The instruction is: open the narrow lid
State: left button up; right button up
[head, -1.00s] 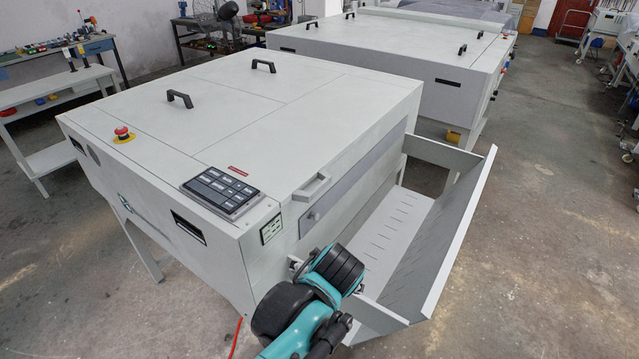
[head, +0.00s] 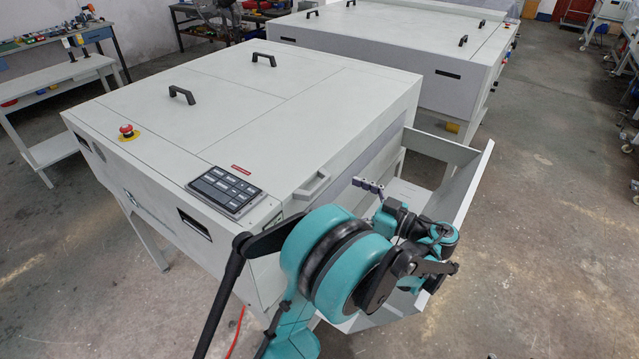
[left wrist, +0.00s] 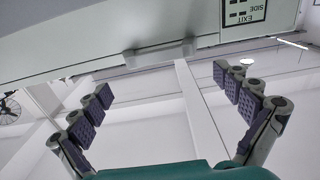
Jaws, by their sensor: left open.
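The grey plate processor (head: 330,110) stands with its top panels closed. A light grey handle (head: 312,187) sits on the top's right edge, beside the keypad; I cannot clearly tell the narrow lid's outline. My left gripper (head: 368,186) is just right of this handle, over the exit tray, and apart from it; my arm hides much of the machine's side. In the left wrist view my left gripper (left wrist: 162,84) is open and empty, its padded fingers spread wide. The handle (left wrist: 160,53) shows beyond and between them, under the machine's edge. My right gripper is not in view.
A slanted exit tray (head: 462,190) juts from the machine's right side, close to my left arm. The keypad (head: 222,190) and a red stop button (head: 127,131) are on top. A second machine (head: 400,50) stands behind. Open floor (head: 550,230) lies right.

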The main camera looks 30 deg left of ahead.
aim_at(321, 186)
pick_arm(q)
jog(key=a, duration=0.2)
jog(key=a+b, duration=0.1)
jog(key=a, duration=0.2)
jog(key=shift+w+a+f, duration=0.15)
jog(key=shift+w+a, duration=0.05)
jog(key=shift+a, duration=0.15)
jog(key=shift+w+a+b, duration=0.1)
jog(key=shift+a+b, duration=0.2)
jog(key=shift+a, duration=0.45)
